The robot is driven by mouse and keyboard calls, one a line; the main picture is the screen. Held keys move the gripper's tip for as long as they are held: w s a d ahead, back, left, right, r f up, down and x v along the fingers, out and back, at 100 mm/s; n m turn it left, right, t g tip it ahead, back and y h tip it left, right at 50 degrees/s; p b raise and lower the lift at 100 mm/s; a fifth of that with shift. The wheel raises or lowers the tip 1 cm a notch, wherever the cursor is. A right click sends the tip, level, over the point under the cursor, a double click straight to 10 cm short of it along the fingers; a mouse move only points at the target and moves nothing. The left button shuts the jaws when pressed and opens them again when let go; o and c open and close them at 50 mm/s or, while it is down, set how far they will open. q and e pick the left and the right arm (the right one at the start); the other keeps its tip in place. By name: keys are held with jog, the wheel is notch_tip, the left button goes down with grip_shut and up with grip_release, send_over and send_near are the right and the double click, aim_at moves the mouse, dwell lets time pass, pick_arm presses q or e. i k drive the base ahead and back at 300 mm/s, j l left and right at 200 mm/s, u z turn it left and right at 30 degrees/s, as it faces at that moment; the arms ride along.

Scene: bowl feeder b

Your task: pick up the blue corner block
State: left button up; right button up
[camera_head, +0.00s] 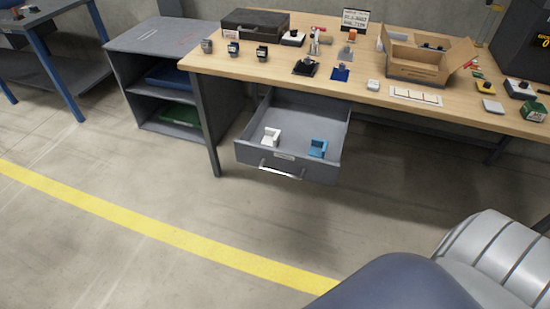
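The blue corner block (317,148) lies in the right part of an open grey drawer (291,171) under the workbench. A white corner block (271,136) of similar shape lies to its left in the same drawer, apart from it. Neither gripper shows in the head view. A rounded dark blue and light grey part fills the lower right corner; I cannot tell whether it is part of my own body.
The wooden workbench (210,64) above the drawer carries several small parts, a black case (255,22) and an open cardboard box (417,67). A grey shelf unit (160,36) stands left of it. The floor before the drawer is clear, with a yellow line (150,226).

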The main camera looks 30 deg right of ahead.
aim_at(319, 148)
jog(key=l+z, duration=0.1)
jog(key=z, duration=1.25)
